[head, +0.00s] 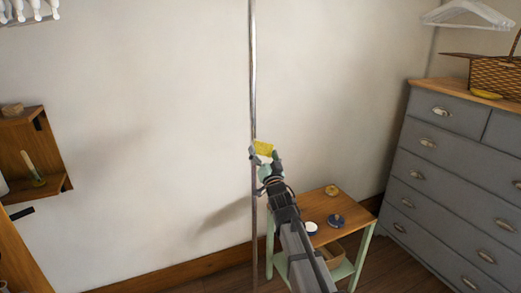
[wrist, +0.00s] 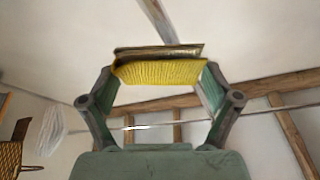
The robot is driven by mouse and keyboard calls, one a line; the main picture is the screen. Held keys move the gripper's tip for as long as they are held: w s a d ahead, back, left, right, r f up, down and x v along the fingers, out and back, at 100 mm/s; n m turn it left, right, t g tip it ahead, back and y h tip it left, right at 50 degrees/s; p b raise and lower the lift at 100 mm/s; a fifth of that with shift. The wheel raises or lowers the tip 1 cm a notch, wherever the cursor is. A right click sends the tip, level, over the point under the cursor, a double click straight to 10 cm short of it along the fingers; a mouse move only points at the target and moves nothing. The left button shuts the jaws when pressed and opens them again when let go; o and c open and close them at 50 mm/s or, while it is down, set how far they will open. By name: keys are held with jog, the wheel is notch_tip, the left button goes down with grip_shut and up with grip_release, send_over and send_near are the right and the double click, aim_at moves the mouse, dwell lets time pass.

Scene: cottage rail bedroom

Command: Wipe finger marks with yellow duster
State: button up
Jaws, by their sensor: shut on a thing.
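The yellow duster (head: 264,147) is a small folded ribbed cloth. It also shows in the wrist view (wrist: 160,72), held across both fingers with a darker top edge. My gripper (head: 263,157) is shut on it, and in the wrist view its fingers (wrist: 157,82) pinch the duster's two ends. The duster is beside a tall vertical metal pole (head: 252,75) in front of the cream wall. The pole also shows beyond the duster in the wrist view (wrist: 157,18). I cannot tell whether duster and pole touch. No finger marks can be made out at this size.
A small wooden-topped table (head: 312,204) with a white-and-blue pot (head: 311,227), a dark blue item (head: 336,221) and a brass item (head: 332,190) stands below my arm. A grey dresser (head: 440,170) is at right, a wall shelf (head: 55,187) at left. Wall space left of the pole is clear.

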jog(key=shift+s+d, duration=0.2)
jog(key=shift+s, duration=0.15)
jog(key=shift+s, duration=0.1)
jog(key=shift+s+d+p, duration=0.15)
jog(key=shift+s+d, duration=0.25)
jog(key=shift+s, duration=0.2)
jog(key=shift+s+d+p, duration=0.15)
jog(key=shift+s+d, duration=0.2)
jog(key=shift+s, duration=0.25)
jog(key=shift+w+a, duration=0.1)
jog(key=shift+w, duration=0.05)
jog(key=shift+w+a+b, duration=0.4)
jog(key=shift+w+a, duration=0.15)
jog(key=shift+w, duration=0.45)
jog(key=shift+w+a+b, duration=0.35)
jog(key=shift+w+a, duration=0.25)
jog(key=shift+w, duration=0.35)
jog(key=shift+w+a+b, duration=0.4)
jog(key=shift+w+a, duration=0.15)
jog(key=shift+w, duration=0.45)
jog(key=shift+w+a+b, duration=0.35)
jog(key=shift+w+a, duration=0.15)
jog(key=shift+w, duration=0.35)
